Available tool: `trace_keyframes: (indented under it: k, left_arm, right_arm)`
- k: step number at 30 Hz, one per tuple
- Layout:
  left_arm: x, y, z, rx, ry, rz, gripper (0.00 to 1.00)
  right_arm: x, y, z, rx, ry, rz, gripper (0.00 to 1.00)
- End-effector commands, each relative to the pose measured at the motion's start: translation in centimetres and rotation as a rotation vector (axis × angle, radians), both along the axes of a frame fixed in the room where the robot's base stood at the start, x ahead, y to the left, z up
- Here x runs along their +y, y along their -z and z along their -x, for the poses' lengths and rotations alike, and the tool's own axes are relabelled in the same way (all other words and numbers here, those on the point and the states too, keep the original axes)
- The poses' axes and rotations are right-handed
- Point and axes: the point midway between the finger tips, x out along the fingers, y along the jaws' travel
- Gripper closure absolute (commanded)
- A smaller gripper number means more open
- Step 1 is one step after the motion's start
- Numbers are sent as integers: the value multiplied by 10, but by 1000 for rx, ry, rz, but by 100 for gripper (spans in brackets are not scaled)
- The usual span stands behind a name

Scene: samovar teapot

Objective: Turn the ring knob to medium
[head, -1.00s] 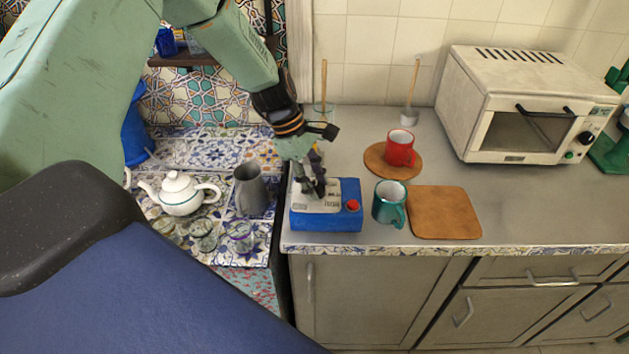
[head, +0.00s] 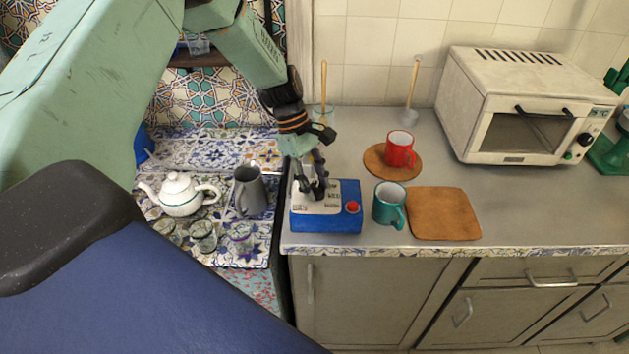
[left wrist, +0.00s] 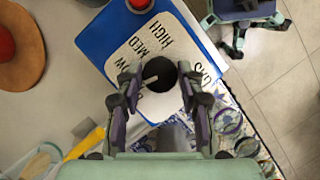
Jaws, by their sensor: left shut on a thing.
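The blue stove box (head: 330,222) stands at the counter's left front, with a pale labelled top plate and a red button (head: 353,207). In the left wrist view, the round black ring knob (left wrist: 160,72) sits on the plate (left wrist: 160,38). Its white pointer is angled to the lower left, below the MED and HIGH lettering and near a partly hidden label that may be LOW. My left gripper (head: 313,190) reaches down onto the plate and is shut on the knob, one finger on each side. The fingers hide part of the lettering.
A teal mug (head: 387,207) stands close right of the box, beside a brown square board (head: 444,213). A red mug (head: 399,149) stands on a round mat behind. A grey pitcher (head: 250,192), white teapot (head: 179,195) and several glasses stand to the left.

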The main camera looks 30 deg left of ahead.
Motion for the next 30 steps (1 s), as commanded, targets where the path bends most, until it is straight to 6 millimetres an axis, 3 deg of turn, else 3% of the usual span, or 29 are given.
trace_keyframes:
  k: [30]
  left_arm:
    - [-3,2,-4,4,959,-2,94]
  right_arm:
    - [0,-2,0,0,0,0,60]
